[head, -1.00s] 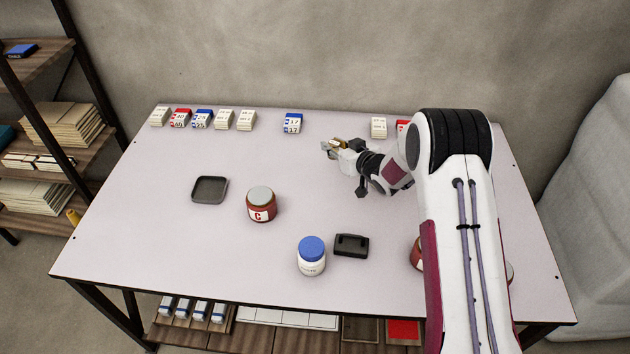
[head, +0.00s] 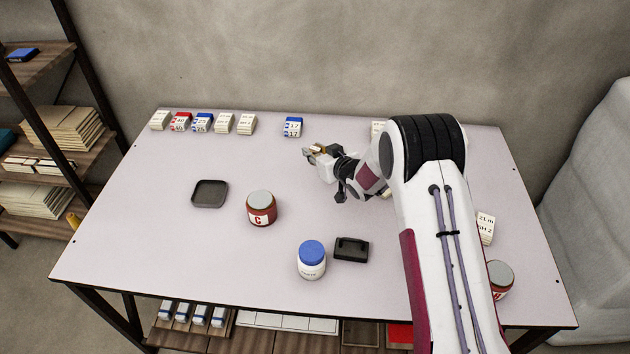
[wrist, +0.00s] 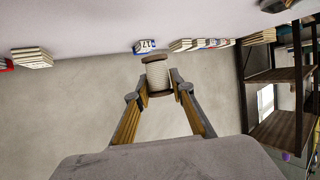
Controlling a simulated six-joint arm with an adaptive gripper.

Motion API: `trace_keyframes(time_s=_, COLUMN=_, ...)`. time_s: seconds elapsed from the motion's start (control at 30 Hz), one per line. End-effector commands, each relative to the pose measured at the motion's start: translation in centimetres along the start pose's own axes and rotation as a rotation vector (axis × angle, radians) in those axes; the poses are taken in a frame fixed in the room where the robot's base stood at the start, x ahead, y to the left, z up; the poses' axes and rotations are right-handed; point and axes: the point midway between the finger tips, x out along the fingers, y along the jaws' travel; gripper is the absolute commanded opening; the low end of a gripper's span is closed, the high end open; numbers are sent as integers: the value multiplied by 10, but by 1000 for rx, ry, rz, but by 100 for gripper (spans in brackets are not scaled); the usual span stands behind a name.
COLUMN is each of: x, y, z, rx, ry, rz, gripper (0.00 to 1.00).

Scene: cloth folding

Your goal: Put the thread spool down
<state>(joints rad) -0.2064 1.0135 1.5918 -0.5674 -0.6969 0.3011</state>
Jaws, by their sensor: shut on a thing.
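The thread spool (wrist: 158,76) has cream thread wound between brown end discs. In the wrist view it sits between my gripper's fingertips (wrist: 156,92), and the fingers are shut on its sides. In the head view my gripper (head: 314,151) is over the back middle of the table, just in front of the block marked 17 (head: 292,127). The spool is small and hard to make out there. I cannot tell its exact height above the table (head: 160,240).
Several number blocks (head: 203,122) line the back edge. A dark shallow tray (head: 210,194), a red jar marked C (head: 261,208), a blue-lidded paste jar (head: 311,260) and a black box (head: 351,249) stand in front. The left middle is clear. Another jar (head: 500,280) is at right.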

Motion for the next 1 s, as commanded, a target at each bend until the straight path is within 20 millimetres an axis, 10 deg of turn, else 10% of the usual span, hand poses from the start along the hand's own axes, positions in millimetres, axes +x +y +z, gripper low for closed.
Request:
trace_keyframes(time_s=0.5, x=21, y=0, z=50, rx=1, ry=-1, rz=0, gripper=7)
trace_keyframes(time_s=1.0, x=23, y=0, z=56, rx=0, ry=0, rz=0, gripper=7)
